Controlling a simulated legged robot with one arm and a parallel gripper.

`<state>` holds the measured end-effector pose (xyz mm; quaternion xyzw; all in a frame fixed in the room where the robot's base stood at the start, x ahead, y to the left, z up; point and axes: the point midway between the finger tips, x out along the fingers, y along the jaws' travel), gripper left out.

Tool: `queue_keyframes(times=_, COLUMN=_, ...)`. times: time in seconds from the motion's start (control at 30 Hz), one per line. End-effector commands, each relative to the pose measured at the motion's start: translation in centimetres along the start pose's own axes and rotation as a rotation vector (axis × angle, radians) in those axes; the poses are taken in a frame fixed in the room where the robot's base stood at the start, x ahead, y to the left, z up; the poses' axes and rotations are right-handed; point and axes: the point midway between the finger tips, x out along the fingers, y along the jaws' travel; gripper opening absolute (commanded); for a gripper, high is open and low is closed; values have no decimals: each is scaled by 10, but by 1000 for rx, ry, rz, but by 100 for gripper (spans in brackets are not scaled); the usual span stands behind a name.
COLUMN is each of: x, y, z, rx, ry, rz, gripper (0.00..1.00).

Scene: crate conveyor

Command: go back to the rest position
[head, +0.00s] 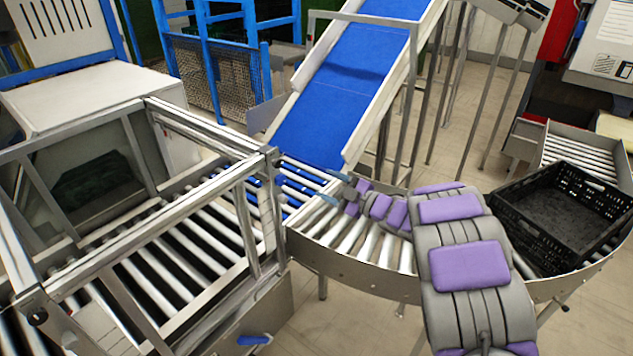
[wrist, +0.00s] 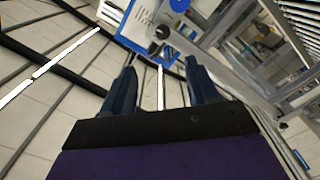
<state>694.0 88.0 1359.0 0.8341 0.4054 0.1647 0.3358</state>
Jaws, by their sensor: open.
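My gripper (head: 334,188) is open, with its arm reaching out over the curved roller conveyor (head: 345,268) in the head view. Its fingertips are above the rollers near the foot of the blue belt (head: 320,113). In the wrist view my gripper (wrist: 160,68) shows two dark blue fingers set apart with nothing between them. A black crate (head: 530,238) sits on the right part of the curved conveyor, to the right of my arm. It looks empty, and the gripper is well away from it.
A metal frame (head: 255,215) stands over straight rollers at the left, close to the gripper. The blue belt slopes up behind, with side rails. A small roller section (head: 580,160) is at the far right. Tiled floor (head: 350,330) shows below the curve.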

Motion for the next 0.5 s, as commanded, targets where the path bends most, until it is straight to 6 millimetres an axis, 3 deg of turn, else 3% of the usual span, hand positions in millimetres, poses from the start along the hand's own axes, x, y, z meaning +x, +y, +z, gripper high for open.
queue_keyframes(times=0.2, x=-15, y=1, z=1, rx=0, ry=-1, rz=1, gripper=59)
queue_keyframes(times=0.5, x=-16, y=0, z=0, rx=1, ry=0, rz=0, gripper=59)
